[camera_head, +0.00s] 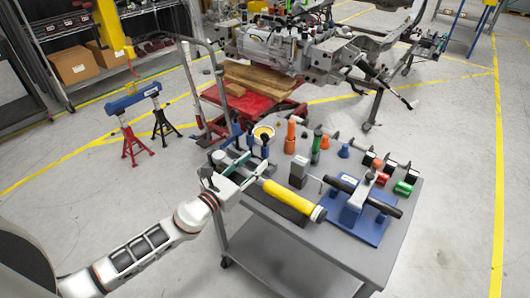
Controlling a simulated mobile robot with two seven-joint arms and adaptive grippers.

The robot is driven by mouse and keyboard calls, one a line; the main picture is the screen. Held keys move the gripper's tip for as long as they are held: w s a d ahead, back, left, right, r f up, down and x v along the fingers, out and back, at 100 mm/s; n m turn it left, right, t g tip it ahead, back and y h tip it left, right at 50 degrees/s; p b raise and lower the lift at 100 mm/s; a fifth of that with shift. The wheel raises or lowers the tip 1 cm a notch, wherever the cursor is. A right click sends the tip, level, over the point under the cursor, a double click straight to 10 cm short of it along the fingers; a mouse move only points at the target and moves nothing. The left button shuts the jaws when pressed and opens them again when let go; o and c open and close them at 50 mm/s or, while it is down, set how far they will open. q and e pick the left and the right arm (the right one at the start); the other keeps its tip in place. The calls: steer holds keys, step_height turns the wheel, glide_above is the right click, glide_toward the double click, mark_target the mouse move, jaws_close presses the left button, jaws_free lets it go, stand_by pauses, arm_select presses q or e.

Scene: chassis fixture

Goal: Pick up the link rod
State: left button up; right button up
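My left gripper (256,163) reaches in from the left over the left end of the grey cart. Its two fingers look spread apart, with nothing seen held between them. A thick black bar (383,207) lies across a blue fixture (352,225) at the cart's right. I cannot tell for certain which piece is the link rod. My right gripper is not in view.
A yellow cylinder tool (287,198) lies just right of my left gripper. Orange (291,136) and green (316,145) upright pieces stand behind on the cart (300,238). A red lift cart (250,105) and chassis (285,48) stand beyond. The floor at right is clear.

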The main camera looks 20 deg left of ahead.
mark_target(263, 152)
arm_select(q)
steer(key=x, duration=0.5)
steer(key=shift+r, duration=0.15)
steer(key=shift+a, duration=0.1)
jaws_close()
